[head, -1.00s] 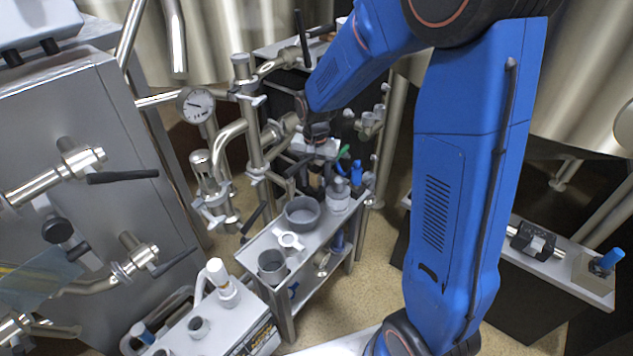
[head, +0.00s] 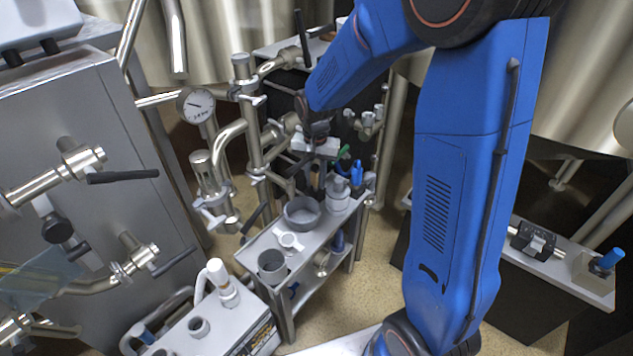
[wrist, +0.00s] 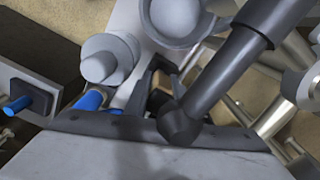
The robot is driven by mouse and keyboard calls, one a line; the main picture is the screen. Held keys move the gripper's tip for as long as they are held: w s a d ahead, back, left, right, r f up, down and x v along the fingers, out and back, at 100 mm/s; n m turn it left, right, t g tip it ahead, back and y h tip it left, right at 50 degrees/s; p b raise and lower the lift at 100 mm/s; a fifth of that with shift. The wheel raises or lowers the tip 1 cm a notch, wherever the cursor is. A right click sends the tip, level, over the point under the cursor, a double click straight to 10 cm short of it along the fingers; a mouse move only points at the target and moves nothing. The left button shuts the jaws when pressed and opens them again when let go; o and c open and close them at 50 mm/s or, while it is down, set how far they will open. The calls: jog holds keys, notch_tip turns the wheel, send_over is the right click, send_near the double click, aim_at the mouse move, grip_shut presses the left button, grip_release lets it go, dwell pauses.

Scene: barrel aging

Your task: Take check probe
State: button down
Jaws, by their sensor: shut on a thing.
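My gripper (head: 319,165) hangs over the back end of the small grey cart in the head view, its fingers partly hidden. In the wrist view its pale body fills the bottom edge, and the dark fingers (wrist: 160,84) show near the middle. A dark grey rod (wrist: 228,75), seemingly the check probe, runs slantwise across the wrist view, its thick end close to my gripper. My gripper is shut on it. The exact grip point is hidden. In the head view the probe is hard to make out beneath the gripper.
The cart top (head: 262,243) carries a grey bowl (head: 302,212), a grey cup (head: 272,265) and a white-lidded bottle (head: 338,193). A blue-handled item (head: 357,174) stands at its back corner. Steel pipes with a gauge (head: 196,104) stand close left. Floor right of the cart is clear.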

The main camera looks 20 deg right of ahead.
jog(key=shift+r, duration=0.55)
dwell(0.5)
jog(key=shift+r, duration=4.4)
